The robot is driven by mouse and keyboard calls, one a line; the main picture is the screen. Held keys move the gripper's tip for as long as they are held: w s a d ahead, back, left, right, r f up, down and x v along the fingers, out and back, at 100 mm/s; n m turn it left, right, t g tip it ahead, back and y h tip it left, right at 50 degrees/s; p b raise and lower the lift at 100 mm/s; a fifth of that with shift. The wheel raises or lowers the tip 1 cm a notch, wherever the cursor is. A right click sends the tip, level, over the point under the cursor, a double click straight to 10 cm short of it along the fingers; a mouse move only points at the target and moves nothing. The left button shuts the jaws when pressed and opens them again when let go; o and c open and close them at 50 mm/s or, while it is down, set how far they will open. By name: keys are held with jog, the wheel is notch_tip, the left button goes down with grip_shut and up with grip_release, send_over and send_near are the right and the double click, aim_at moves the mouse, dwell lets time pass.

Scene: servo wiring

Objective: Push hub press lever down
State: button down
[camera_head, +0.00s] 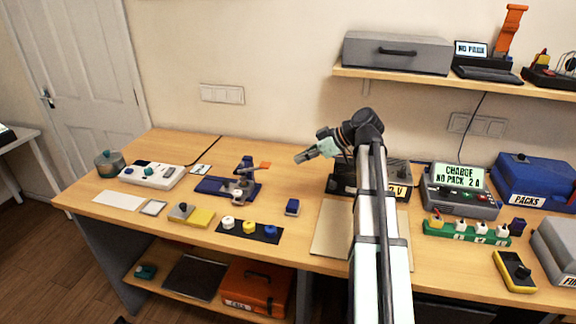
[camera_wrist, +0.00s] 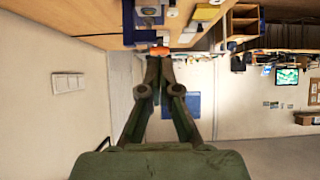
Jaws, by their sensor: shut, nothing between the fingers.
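The hub press is a small dark blue press on a blue base (camera_head: 213,186) on the left half of the bench. Its lever has an orange end (camera_head: 266,165) that sticks out to the right, raised above the base. My gripper (camera_head: 300,158) is shut and empty, to the right of the orange end and slightly above it in the picture, apart from it. In the wrist view the shut fingertips (camera_wrist: 160,62) point toward the orange lever end (camera_wrist: 159,51), which shows just beyond them. I cannot tell the exact gap there.
A dark strip with several coloured hubs (camera_head: 240,232), a yellow and grey block (camera_head: 200,217) and a small blue block (camera_head: 292,207) lie in front of the press. A dark power unit (camera_head: 343,183) stands to the right. Bare wood lies between the press and that unit.

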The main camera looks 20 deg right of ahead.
jog(key=shift+v, duration=1.15)
jog(key=shift+d+f, duration=0.1)
jog(key=shift+f, duration=0.1)
